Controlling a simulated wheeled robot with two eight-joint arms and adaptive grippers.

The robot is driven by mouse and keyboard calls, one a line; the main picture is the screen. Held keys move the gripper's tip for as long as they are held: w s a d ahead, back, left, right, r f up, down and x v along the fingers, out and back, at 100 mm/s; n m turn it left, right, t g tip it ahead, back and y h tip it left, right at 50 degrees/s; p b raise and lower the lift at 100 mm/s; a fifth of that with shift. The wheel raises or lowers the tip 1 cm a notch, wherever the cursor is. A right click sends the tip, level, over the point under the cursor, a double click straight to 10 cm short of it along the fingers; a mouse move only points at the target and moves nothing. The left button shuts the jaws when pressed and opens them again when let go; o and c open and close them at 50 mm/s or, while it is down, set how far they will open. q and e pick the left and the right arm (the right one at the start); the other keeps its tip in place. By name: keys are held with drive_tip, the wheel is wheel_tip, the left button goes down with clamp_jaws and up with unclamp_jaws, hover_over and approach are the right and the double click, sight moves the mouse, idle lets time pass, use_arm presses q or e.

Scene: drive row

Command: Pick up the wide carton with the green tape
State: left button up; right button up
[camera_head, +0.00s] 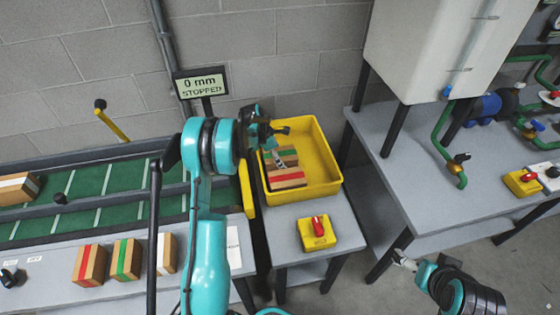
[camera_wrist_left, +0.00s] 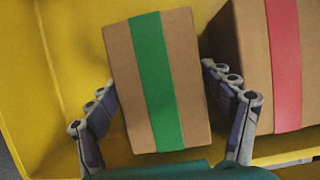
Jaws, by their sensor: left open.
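A brown carton with green tape (camera_head: 289,157) is in the yellow tray (camera_head: 327,168), partly hidden by my left gripper (camera_head: 274,143). In the left wrist view the green-taped carton (camera_wrist_left: 155,85) lies between the open fingers of my left gripper (camera_wrist_left: 165,110), one finger along each side. Whether the fingers touch it I cannot tell. Another carton with green tape (camera_head: 127,260) stands on the grey bench at the left. My right gripper (camera_head: 404,260) is low at the right, away from the cartons; its finger opening is too small to judge.
A red-taped carton (camera_head: 287,179) is beside the green-taped one in the tray. A red-taped carton (camera_head: 89,265) and a white-taped carton (camera_head: 166,254) stand on the bench. A yellow switch box (camera_head: 317,233) is in front of the tray. The display (camera_head: 202,84) reads "0 mm STOPPED".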

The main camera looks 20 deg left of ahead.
use_arm(q)
drive_tip(key=shift+f, duration=0.2)
idle(0.3)
drive_tip(key=c, duration=1.3)
